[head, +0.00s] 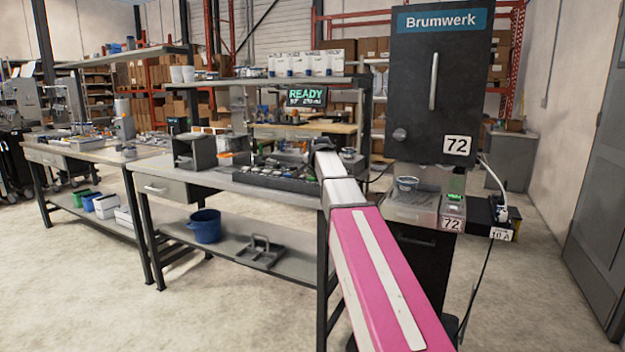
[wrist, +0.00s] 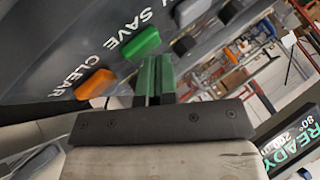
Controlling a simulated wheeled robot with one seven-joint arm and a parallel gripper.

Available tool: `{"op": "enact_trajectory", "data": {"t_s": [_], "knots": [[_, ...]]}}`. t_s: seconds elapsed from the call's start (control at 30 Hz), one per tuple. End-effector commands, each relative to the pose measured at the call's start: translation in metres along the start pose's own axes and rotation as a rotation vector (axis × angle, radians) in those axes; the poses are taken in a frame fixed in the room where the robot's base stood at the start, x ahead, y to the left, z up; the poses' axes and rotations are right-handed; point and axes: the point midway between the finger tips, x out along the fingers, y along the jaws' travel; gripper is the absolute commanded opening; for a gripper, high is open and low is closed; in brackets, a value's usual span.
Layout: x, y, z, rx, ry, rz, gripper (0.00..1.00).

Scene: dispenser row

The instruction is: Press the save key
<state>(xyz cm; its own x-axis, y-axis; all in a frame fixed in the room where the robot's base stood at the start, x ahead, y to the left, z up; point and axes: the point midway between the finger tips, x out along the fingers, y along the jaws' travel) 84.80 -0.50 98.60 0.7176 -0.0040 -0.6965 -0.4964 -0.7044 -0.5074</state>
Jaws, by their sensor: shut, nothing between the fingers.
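In the wrist view a dark sloped panel (wrist: 40,45) carries coloured keys and white lettering, seen upside down. A green key (wrist: 142,43) sits beside the word SAVE. An orange key (wrist: 95,83) sits beside the word CLEAR. My gripper (wrist: 155,60) is shut and empty, its fingertips overlapping the lower edge of the green key in the picture. I cannot tell whether they touch it. In the head view my arm reaches toward the bench and its dark end hides the fingertips. The keys cannot be made out there.
A lit READY display (head: 306,96) stands behind the bench; it also shows in the wrist view (wrist: 292,145). Other keys, such as a dark key (wrist: 183,46), lie close to the green one. A tall Brumwerk cabinet (head: 440,60) stands to the right of my arm.

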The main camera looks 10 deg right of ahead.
Motion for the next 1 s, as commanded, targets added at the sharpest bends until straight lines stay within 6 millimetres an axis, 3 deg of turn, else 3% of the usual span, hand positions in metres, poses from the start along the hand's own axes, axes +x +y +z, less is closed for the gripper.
{"op": "enact_trajectory", "data": {"t_s": [0.67,1.0], "knots": [[0.0024,0.0018,0.0019,0.000,-0.001,0.001,0.00],[-0.0071,-0.0054,-0.0053,0.000,0.000,0.000,0.00]]}}
